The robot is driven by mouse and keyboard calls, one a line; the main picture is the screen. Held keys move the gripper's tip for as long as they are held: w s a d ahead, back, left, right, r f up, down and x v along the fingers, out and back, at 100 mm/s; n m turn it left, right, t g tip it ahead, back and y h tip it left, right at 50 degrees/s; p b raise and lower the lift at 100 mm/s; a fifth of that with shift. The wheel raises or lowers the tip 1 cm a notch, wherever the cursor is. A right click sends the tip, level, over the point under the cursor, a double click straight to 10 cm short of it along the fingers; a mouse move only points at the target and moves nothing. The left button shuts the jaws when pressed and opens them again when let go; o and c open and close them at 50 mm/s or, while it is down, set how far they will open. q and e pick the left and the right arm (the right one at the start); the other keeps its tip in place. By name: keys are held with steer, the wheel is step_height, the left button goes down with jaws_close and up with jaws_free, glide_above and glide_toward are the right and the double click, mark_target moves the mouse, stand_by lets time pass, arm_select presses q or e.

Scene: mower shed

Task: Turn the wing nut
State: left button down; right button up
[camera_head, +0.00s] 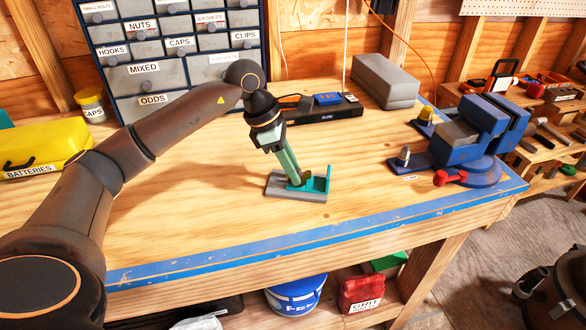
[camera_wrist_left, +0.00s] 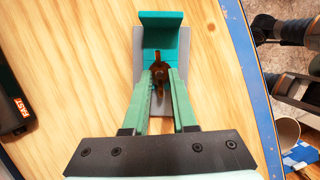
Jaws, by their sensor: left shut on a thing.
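The wing nut (camera_wrist_left: 159,73) is a small dark brown piece in the left wrist view, standing on a grey plate with a teal bracket. In the head view the teal bracket (camera_head: 318,184) and grey plate (camera_head: 290,194) lie on the workbench near its front edge. My left gripper (camera_head: 300,181) reaches down onto the plate with its pale green fingers. In the left wrist view its fingertips (camera_wrist_left: 160,76) are shut on the wing nut, one on each side. The fingers hide part of the nut and its stud. My right gripper is in neither view.
A blue vise (camera_head: 468,145) stands at the bench's right end. A drawer cabinet (camera_head: 172,54) and a yellow batteries case (camera_head: 42,148) stand left. The bench top left of the plate is clear.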

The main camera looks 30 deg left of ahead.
arm_select(q)
steer(key=shift+w+m, duration=0.1)
steer(key=shift+m, duration=0.5)
steer(key=shift+r, duration=0.1)
steer(key=c, duration=0.7)
jaws_free()
steer(key=shift+a, duration=0.1)
steer(key=v, duration=1.2)
steer(key=shift+a+r, duration=0.2)
steer(key=shift+w, duration=0.1)
